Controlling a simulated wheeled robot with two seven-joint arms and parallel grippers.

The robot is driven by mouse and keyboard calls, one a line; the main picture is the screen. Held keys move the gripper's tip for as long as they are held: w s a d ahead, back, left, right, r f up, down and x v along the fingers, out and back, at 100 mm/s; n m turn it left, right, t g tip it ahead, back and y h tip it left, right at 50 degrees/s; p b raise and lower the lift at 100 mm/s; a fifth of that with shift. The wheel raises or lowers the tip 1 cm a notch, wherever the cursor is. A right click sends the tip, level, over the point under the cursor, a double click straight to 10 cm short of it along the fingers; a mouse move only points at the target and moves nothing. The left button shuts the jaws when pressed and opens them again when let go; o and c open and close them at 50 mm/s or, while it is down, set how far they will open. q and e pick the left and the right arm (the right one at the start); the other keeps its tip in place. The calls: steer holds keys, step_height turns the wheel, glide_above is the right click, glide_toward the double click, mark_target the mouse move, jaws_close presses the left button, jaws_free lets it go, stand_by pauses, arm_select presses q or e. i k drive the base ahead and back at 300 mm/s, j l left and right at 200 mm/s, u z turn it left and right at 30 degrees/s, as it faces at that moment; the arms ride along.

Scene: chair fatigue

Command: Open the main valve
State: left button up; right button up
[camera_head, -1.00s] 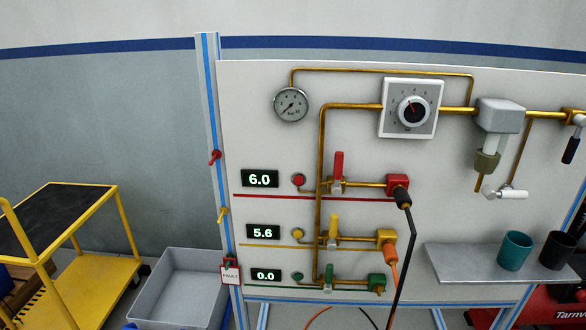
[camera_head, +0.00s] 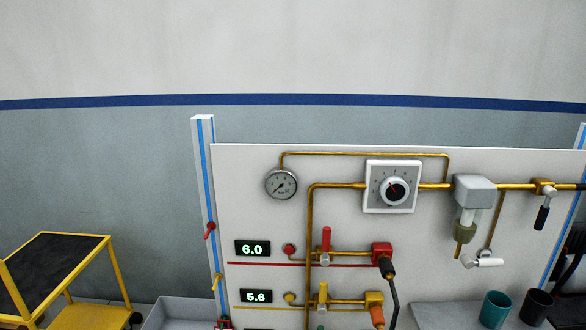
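A grey panel (camera_head: 270,220) carries brass piping. At its right, a brass valve (camera_head: 543,187) sits on the top pipe with a black-gripped lever (camera_head: 541,217) pointing down, across the pipe. I take it for the main valve, though no label shows. A red lever valve (camera_head: 326,242) and a yellow lever valve (camera_head: 322,294) have levers pointing up. A green lever valve is mostly cut off at the bottom edge. Neither of my grippers is in view.
A round gauge (camera_head: 281,184), a dial knob (camera_head: 394,190) and displays reading 6.0 (camera_head: 253,248) and 5.6 (camera_head: 256,296) are on the panel. Teal (camera_head: 495,309) and black (camera_head: 536,306) cups stand lower right. A yellow cart (camera_head: 90,317) stands left.

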mark_target(544, 211)
steer(key=z, duration=1.35)
steer(key=l+z, duration=0.1)
steer(key=l, duration=0.7)
steer(key=i+l+z, duration=0.1)
steer(key=l, duration=0.65)
steer(key=i+l+z, duration=0.15)
steer(key=l, duration=0.65)
steer(key=k, duration=0.05)
